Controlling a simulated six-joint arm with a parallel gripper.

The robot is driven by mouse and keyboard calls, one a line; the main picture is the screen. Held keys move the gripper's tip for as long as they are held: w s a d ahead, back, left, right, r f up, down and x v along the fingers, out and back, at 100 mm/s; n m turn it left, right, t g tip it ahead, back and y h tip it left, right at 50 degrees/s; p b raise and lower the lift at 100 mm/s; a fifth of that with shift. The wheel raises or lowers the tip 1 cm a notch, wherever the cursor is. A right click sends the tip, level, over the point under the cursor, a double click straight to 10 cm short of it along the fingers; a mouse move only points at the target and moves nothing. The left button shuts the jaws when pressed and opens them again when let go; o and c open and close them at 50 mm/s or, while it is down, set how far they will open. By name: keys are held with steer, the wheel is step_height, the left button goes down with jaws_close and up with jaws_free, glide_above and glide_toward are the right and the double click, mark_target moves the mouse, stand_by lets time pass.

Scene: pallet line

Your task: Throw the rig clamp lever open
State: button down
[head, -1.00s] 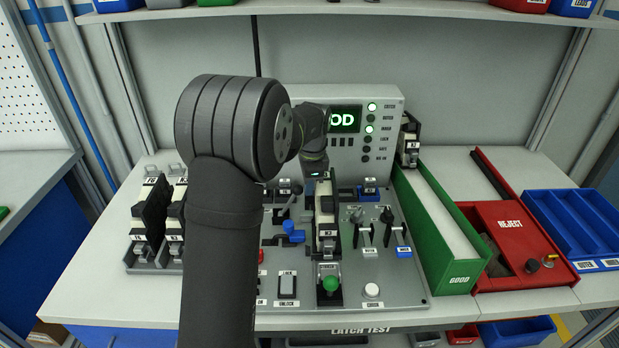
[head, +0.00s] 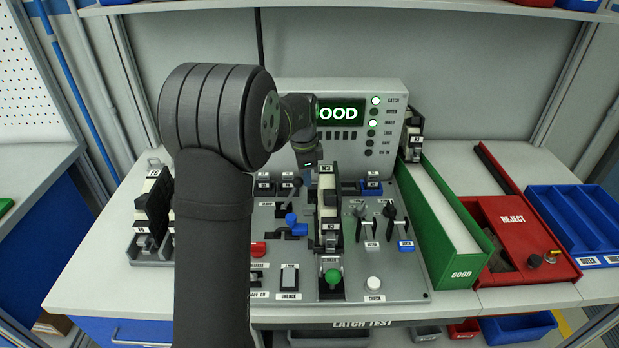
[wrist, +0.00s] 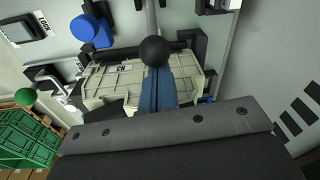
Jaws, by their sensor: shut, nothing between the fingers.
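A lever with a black ball knob (wrist: 154,51) on a grey rod crosses over the clamped unit in the wrist view; I take it for the rig clamp lever. The pale unit (wrist: 112,82) lies under it; it shows in the head view (head: 328,205) in the middle of the panel. My gripper (wrist: 157,92) is shut and empty, its blue fingers side by side, their tips at or just behind the ball. Contact cannot be told. In the head view my gripper (head: 308,166) is at the unit's far end, fingertips hidden.
A green knob (head: 333,276) stands at the panel's front. A blue knob (head: 292,220) is left of the unit, small toggles (head: 366,222) right of it. The display (head: 341,112) shows part of a word. The green GOOD chute (head: 462,272) and red REJECT bin (head: 510,217) stand right.

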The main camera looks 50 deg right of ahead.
steer(key=shift+w+a+r+g+h, duration=0.3)
steer(key=shift+w+a+g, duration=0.1)
steer(key=shift+w+a, duration=0.15)
steer(key=w+a+g+h, duration=0.5)
steer(key=w+a, duration=0.2)
steer(key=shift+w+a, duration=0.15)
stand_by(0.4)
steer(key=shift+a+r, duration=0.1)
steer(key=f+v, duration=0.1)
steer(key=v, duration=0.9)
steer(key=shift+w+a, duration=0.35)
steer(key=shift+f, duration=0.1)
